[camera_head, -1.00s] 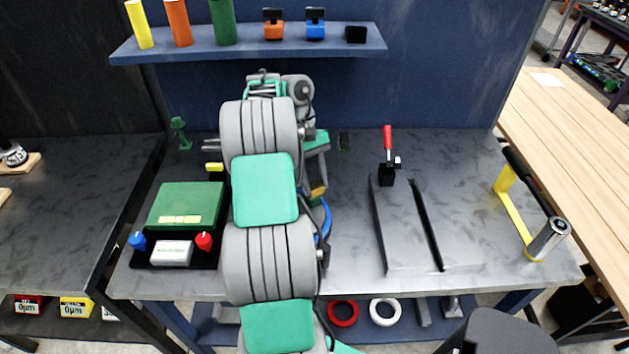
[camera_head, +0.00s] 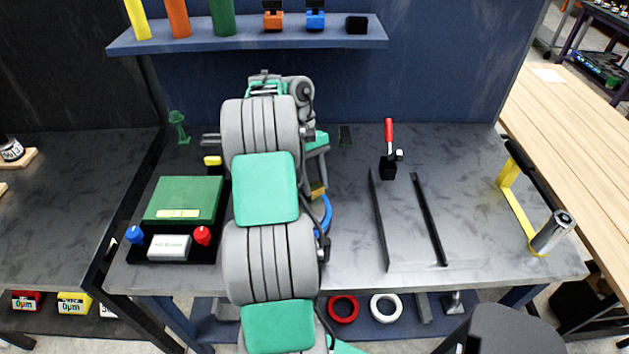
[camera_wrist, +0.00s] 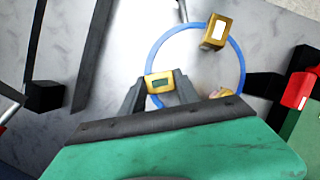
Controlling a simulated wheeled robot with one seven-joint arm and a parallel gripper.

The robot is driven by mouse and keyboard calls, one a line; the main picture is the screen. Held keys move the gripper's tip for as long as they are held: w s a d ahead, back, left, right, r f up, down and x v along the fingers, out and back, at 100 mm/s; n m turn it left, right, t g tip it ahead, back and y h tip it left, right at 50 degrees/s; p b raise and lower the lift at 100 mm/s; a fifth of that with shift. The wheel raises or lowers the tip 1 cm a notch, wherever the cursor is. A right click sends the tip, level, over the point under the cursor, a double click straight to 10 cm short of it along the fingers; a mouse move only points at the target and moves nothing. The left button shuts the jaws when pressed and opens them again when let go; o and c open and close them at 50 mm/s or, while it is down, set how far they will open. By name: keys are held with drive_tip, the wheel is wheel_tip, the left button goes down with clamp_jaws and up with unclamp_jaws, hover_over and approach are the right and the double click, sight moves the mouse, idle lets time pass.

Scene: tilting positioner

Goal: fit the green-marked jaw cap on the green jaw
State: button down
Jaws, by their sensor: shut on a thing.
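My gripper (camera_wrist: 161,92) is shut on a gold cap with a green mark (camera_wrist: 160,82) in the wrist view. The cap is between the two grey fingertips, over the edge of a blue ring (camera_wrist: 242,60). I cannot tell whether it touches a jaw beneath. A gold block with a white mark (camera_wrist: 216,31) sits on the ring's far side. Another gold piece (camera_wrist: 221,93) is partly hidden behind my gripper's body. In the head view, my arm hides the gripper and most of the blue ring (camera_head: 327,212); a gold piece (camera_head: 318,191) shows beside the arm.
A green box (camera_head: 184,198) and a black tray with red and blue knobs (camera_head: 202,236) stand left of my arm. A red-handled clamp (camera_head: 389,148) and dark rails (camera_head: 430,218) are to the right. A yellow-framed handle (camera_head: 515,210) is near the right edge.

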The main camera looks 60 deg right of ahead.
sight(313, 183)
drive_tip(key=shift+f, duration=0.15)
drive_tip(key=c, duration=0.8)
unclamp_jaws()
drive_tip(key=shift+o, duration=0.4)
drive_tip(key=o, duration=0.4)
drive_tip(key=p+v, duration=0.1)
drive_tip(key=p, duration=0.1)
drive_tip(key=p+v, duration=0.2)
drive_tip(key=s+p+v, duration=0.1)
drive_tip(key=v, duration=0.1)
drive_tip(key=shift+a+p, duration=0.3)
drive_tip(key=shift+p, duration=0.1)
wheel_tip(313, 183, up, 2)
drive_tip(key=shift+w+r, duration=0.2)
drive_tip(key=shift+r, duration=0.05)
